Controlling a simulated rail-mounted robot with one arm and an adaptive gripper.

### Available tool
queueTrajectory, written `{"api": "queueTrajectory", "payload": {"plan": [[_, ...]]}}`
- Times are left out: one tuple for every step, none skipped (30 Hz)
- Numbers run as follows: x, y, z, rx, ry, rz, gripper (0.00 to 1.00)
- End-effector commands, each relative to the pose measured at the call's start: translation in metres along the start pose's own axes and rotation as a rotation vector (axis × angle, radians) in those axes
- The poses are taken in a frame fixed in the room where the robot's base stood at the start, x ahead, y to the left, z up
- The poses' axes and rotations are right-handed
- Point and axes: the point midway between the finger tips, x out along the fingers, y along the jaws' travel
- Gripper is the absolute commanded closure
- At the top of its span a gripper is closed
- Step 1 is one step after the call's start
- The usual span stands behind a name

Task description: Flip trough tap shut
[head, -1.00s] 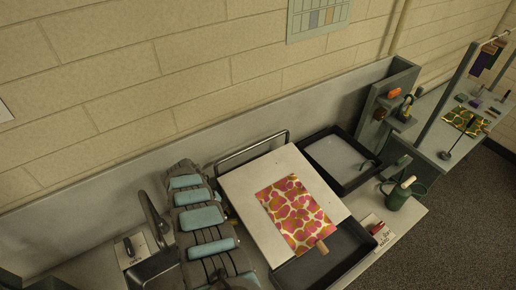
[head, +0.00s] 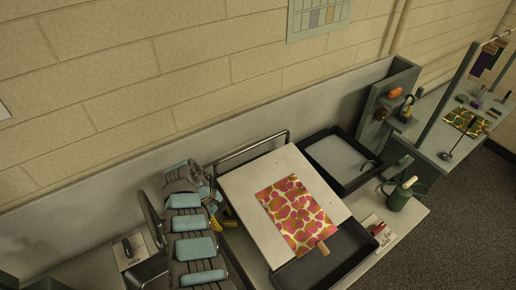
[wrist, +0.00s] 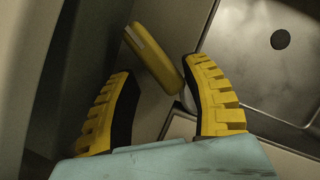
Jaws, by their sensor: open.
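In the wrist view my gripper (wrist: 163,76) is open, with its two ribbed yellow fingers apart. A smooth yellow lever (wrist: 152,58), which looks like the tap handle, lies tilted just beyond and between the fingertips, nearer the right finger. I cannot tell whether it touches that finger. A metal trough basin (wrist: 245,75) with a round dark drain is at the right. In the head view my gripper (head: 218,212) shows as yellow bits beside my arm, left of the pale board. The tap lever cannot be made out there.
In the head view a pale board (head: 240,190) bears a pink and yellow patterned sheet (head: 297,215). Dark trays (head: 345,250) lie beside it, and a green can (head: 398,198) stands at the right. A metal rail stands behind the board.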

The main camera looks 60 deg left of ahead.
Motion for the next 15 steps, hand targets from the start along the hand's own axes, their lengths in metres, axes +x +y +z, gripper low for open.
{"api": "queueTrajectory", "payload": {"plan": [[0.0002, -0.0006, -0.0024, 0.005, 0.002, -0.001, 0.52], [0.0003, -0.0002, -0.0021, 0.01, 0.002, -0.002, 0.52], [0.0006, 0.0001, -0.0018, 0.016, 0.002, -0.004, 0.52], [0.0008, 0.0002, -0.0017, 0.019, 0.001, -0.006, 0.52], [0.0008, 0.0004, -0.0017, 0.023, 0.001, -0.007, 0.52], [0.0006, 0.0003, -0.0022, 0.027, 0.002, -0.009, 0.52], [0.0007, 0.0006, -0.002, 0.032, 0.001, -0.01, 0.52], [0.0008, 0.001, -0.0016, 0.037, 0.002, -0.012, 0.52], [0.0005, 0.0013, -0.0015, 0.042, 0.002, -0.014, 0.52], [0.0002, 0.0014, -0.0017, 0.046, 0.002, -0.016, 0.52], [-0.0001, 0.0017, -0.0016, 0.051, 0.002, -0.017, 0.52], [0.0, 0.0019, -0.0014, 0.058, 0.002, -0.02, 0.52], [0.0001, 0.0019, -0.0013, 0.063, 0.001, -0.023, 0.52], [-0.0025, 0.0024, -0.0004, 0.066, 0.001, -0.025, 0.52], [-0.0083, 0.0027, -0.0002, 0.065, 0.002, -0.024, 0.52]]}}
